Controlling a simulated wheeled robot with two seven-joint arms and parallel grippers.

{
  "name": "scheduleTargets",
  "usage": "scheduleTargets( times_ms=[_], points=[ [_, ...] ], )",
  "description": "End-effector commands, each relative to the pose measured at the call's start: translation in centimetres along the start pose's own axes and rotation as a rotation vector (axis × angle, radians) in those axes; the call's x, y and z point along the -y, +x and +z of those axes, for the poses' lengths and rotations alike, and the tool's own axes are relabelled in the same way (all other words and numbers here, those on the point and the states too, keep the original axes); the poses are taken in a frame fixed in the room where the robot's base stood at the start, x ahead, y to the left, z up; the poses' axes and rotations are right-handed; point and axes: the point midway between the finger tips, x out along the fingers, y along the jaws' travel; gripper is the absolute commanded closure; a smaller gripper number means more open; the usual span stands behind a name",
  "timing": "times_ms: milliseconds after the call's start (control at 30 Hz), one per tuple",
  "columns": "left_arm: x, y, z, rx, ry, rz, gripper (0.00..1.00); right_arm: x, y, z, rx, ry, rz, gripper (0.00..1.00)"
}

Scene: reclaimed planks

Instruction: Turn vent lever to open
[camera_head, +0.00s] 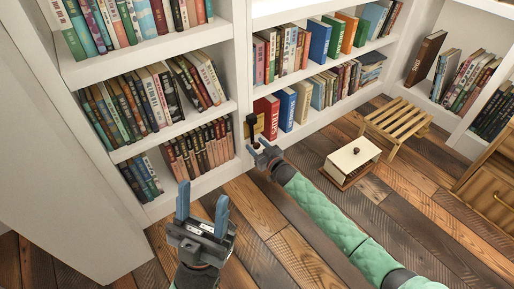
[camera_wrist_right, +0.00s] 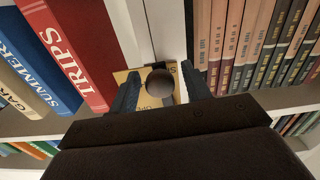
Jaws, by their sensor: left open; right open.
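The vent lever (camera_head: 251,124) is a dark handle on the upright post between two bookcase sections in the head view. In the right wrist view its round black knob (camera_wrist_right: 160,82) sits between my fingers, with a yellow plate (camera_wrist_right: 166,101) behind it, its lettering partly hidden. My right gripper (camera_head: 262,149) is open just in front of the lever; it also shows in the wrist view (camera_wrist_right: 160,92), one finger on each side of the knob. I cannot tell whether either finger touches it. My left gripper (camera_head: 203,205) is open and empty above the floor.
White bookcases (camera_head: 197,117) full of books stand close around the lever. A red book (camera_wrist_right: 72,50) is left of it in the wrist view. A small white box with a dark knob (camera_head: 353,161), a slatted wooden stool (camera_head: 397,121) and a wooden cabinet (camera_head: 490,195) stand right.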

Motion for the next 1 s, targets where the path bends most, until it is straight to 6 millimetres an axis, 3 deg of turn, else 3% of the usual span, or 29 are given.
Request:
scheduleTargets(
  times_ms=[167, 400, 767, 1000],
  points=[
    [0.0, 0.1, 0.0, -0.001, 0.0, 0.0, 0.49, 0.0, 0.0, 0.0, 0.0, 0.0, 0.0, 0.52],
    [0.0, 0.0, 0.0, -0.001, 0.0, 0.0, 0.49, 0.0, 0.0, 0.0, 0.0, 0.0, 0.0, 0.99],
    [-0.1, 0.5, -0.4, -0.005, -0.001, -0.001, 0.49, -0.3, 0.0, -0.2, 0.0, -0.036, 0.0, 1.0],
    [-0.2, 3.0, -1.2, -0.053, -0.009, 0.0, 0.49, -1.5, 0.0, -0.6, 0.001, -0.169, 0.001, 1.0]
  ],
)
